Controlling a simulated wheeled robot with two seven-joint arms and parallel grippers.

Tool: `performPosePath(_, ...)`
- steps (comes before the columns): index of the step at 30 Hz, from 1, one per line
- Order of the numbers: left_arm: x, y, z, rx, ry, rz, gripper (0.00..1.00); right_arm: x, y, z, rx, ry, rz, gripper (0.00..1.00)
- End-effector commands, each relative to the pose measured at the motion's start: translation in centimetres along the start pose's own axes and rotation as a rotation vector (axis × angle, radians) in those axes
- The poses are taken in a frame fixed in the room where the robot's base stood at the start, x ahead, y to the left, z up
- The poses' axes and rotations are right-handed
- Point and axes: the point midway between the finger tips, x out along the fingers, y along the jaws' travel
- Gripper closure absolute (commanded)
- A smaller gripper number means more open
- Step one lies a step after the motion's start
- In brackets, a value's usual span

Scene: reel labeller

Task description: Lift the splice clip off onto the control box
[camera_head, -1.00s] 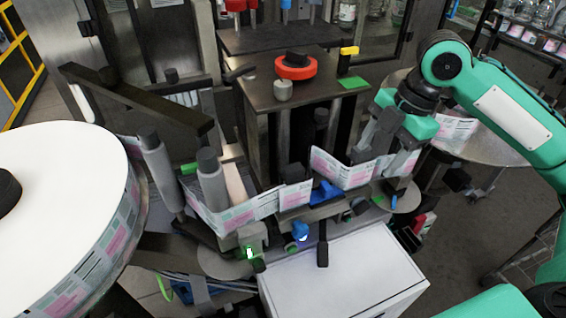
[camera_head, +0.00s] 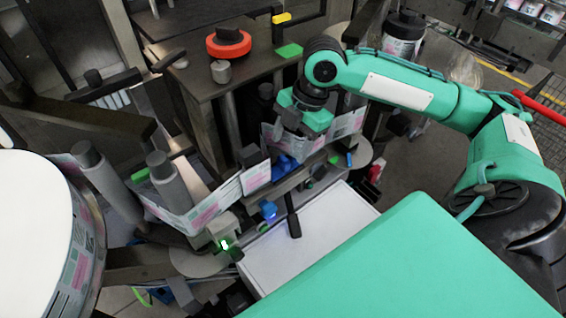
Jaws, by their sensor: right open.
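A dark grey block (camera_head: 250,155), which I take to be the splice clip, sits at the top of the printed label web (camera_head: 257,178). A blue part (camera_head: 286,166) is just right of it, so I cannot be sure which piece is the clip. The white-topped control box (camera_head: 312,238) stands below and in front, with a black lever over its rear edge. My right gripper (camera_head: 306,136) is open at the web's right part, right of the grey block and apart from it. The web and fingers overlap, hiding exact contact. My left gripper is not in view.
A large white label reel (camera_head: 35,225) fills the left. Two grey rollers (camera_head: 170,180) stand beside the web. A dark table (camera_head: 205,72) behind holds an orange-red ring (camera_head: 228,44), a green pad (camera_head: 289,51) and a yellow piece (camera_head: 282,18). The box top is mostly clear.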

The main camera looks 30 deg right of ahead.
Motion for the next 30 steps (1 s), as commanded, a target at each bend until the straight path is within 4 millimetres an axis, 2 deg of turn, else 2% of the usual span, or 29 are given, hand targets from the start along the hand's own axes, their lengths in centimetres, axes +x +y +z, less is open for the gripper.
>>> performPosePath(4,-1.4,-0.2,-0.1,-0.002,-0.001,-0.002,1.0,1.8,-0.3,-0.3,0.0,0.002,-0.006,0.41)
performPosePath(9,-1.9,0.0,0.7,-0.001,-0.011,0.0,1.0,4.0,-0.3,-0.3,-0.001,0.002,-0.003,0.41)
performPosePath(17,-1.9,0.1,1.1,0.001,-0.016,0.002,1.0,4.6,-0.3,-0.2,-0.002,0.0,0.0,0.41)
performPosePath(18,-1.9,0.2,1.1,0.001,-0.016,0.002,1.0,4.6,-0.3,-0.2,-0.001,0.0,0.0,0.43)
performPosePath(26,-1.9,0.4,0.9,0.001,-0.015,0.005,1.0,4.6,-0.3,-0.2,-0.001,0.0,-0.001,0.93)
performPosePath(30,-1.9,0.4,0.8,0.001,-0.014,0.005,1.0,4.6,-0.3,-0.2,-0.002,0.0,-0.001,0.93)
